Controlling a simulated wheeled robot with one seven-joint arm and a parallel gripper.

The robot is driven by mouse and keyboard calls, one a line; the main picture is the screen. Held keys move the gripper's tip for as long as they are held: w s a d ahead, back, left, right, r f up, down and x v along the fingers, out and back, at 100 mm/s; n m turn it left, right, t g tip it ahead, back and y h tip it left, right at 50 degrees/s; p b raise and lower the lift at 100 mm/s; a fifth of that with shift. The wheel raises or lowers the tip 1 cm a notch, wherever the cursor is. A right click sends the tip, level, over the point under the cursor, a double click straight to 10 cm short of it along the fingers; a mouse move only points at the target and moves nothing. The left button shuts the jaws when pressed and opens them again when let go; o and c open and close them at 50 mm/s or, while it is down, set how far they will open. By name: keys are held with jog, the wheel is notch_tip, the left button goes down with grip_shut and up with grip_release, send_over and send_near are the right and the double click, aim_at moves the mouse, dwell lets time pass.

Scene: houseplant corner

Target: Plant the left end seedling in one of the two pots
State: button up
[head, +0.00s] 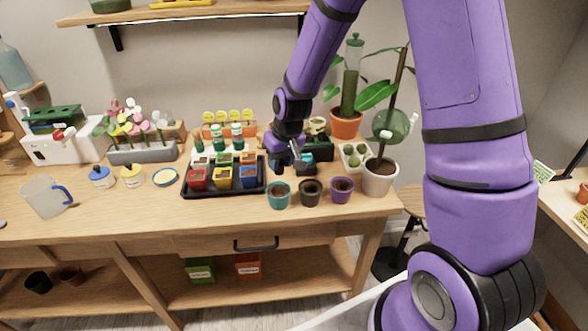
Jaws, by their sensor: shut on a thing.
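My gripper (294,153) points down over the bench, behind the small round pots and right of the black tray. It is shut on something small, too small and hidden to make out. Three small pots stand in a row at the bench's front: a teal pot (279,201), a black pot (310,199) and a purple pot (342,194). All look dark inside; I cannot tell whether that is soil. A small blue-teal thing (308,166) is close to the fingertips; I cannot tell if they touch. I cannot pick out the left end seedling for sure.
A black tray (224,194) of coloured square pots stands left of my gripper. A white pot (379,181) with a tall plant and a white tray (355,162) of small green plants stand at right. A shelf (180,14) hangs above.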

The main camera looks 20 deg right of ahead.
aim_at(279, 174)
jog(key=shift+s+a, duration=0.1)
jog(key=shift+a, duration=0.1)
jog(key=shift+a+f, duration=0.15)
jog(key=shift+f, duration=0.3)
jog(key=shift+s+d+x, duration=0.15)
jog(key=shift+s+x, duration=0.05)
jog(key=shift+x, duration=0.85)
jog(key=shift+s+d+x, duration=0.15)
jog(key=shift+x, duration=0.9)
jog(key=shift+d+f, duration=0.1)
jog(key=shift+f, duration=0.95)
jog(key=o, duration=1.4)
jog(key=shift+c, duration=0.2)
